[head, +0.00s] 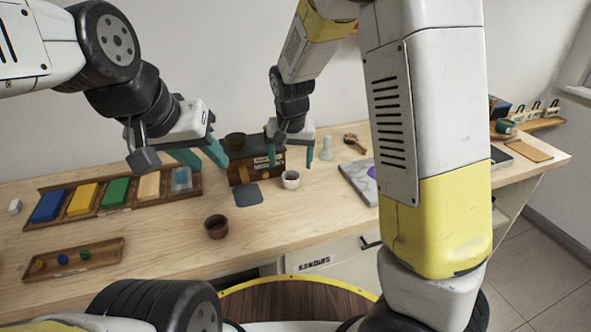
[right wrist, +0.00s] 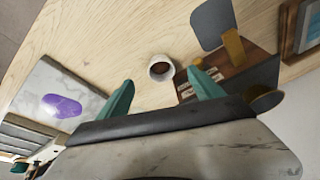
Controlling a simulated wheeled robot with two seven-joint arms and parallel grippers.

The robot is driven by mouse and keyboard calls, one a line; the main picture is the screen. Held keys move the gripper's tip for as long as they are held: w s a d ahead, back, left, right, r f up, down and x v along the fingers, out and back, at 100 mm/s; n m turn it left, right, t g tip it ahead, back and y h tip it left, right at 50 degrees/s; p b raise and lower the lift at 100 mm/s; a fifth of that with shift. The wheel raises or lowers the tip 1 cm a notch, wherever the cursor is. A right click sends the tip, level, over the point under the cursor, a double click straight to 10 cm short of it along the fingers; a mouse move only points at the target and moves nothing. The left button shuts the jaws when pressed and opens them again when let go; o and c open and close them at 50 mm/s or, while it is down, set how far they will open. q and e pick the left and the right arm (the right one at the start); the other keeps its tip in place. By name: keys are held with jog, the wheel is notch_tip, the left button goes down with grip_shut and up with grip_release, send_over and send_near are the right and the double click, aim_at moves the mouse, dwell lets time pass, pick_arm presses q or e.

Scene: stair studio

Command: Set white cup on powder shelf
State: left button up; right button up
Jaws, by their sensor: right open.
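The white cup (head: 290,180) stands upright on the wooden table, with a dark inside. It also shows in the right wrist view (right wrist: 155,74), just beyond the fingertips and between their lines. My right gripper (head: 290,164) is open and empty above the cup; its teal fingers (right wrist: 160,79) are apart and I see no contact. My left gripper (head: 212,166) is open and empty over the back of the table, left of a dark box. A wooden shelf (head: 543,124) with labelled holders is at the far right; I cannot tell whether it is the powder shelf.
A dark brown cup (head: 216,227) stands in front. A brown-black box (head: 258,167) and grey mat (head: 248,194) are close left of the white cup. A marble slab (head: 357,181) lies to its right. A tray of coloured blocks (head: 148,205) is at the left.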

aim_at(291, 175)
jog(key=x, duration=0.4)
jog(key=w+x, duration=0.1)
jog(key=x, duration=0.4)
jog(key=shift+w+d, duration=0.1)
jog(key=shift+w, duration=0.15)
jog(key=shift+c, duration=0.5)
jog(key=c, duration=1.5)
